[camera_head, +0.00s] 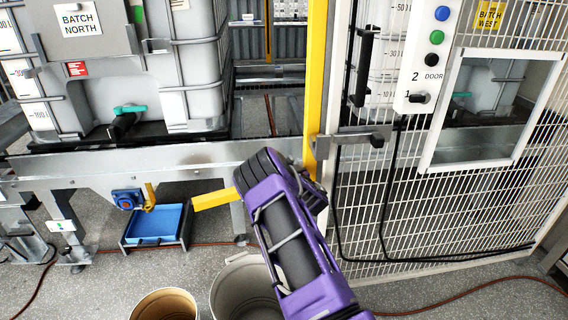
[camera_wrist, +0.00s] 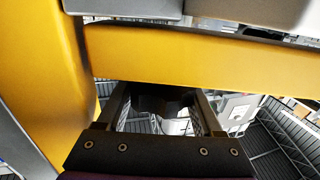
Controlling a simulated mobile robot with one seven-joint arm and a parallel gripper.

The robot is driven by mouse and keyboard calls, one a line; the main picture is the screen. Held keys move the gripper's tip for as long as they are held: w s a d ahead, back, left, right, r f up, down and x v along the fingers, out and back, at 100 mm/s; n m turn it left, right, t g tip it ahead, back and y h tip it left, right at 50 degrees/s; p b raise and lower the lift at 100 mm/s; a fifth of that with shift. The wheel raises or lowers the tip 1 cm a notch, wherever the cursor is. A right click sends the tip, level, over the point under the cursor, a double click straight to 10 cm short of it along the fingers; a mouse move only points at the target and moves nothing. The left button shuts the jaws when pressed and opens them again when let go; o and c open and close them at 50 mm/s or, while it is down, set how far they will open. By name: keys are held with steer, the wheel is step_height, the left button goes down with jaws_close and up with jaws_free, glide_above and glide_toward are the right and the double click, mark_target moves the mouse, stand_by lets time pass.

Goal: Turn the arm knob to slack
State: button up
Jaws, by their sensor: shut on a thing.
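A yellow arm (camera_head: 213,199) sticks out level to the left from beside the yellow post (camera_head: 316,80). In the wrist view the yellow arm (camera_wrist: 200,55) crosses just past my fingertips. My gripper (camera_wrist: 160,93) is shut on a dark rounded piece, the arm knob (camera_wrist: 165,102), under the yellow arm. The knob is mostly hidden by the fingers and in shadow, so its setting cannot be read. In the head view my purple wrist covers the fingers and the knob.
A mesh fence with a door switch panel (camera_head: 421,55) and a window stands to the right. A latch handle (camera_head: 376,139) juts from the post. The BATCH NORTH tank (camera_head: 185,60) is at left, with a blue tray (camera_head: 154,224) below. Two buckets (camera_head: 165,303) (camera_head: 228,285) stand in front.

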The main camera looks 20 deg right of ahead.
steer(key=o, duration=1.1)
steer(key=s, duration=0.5)
steer(key=s+d+p, duration=0.1)
steer(key=s, duration=1.1)
steer(key=shift+s+d+p, duration=0.15)
steer(key=shift+p, duration=0.15)
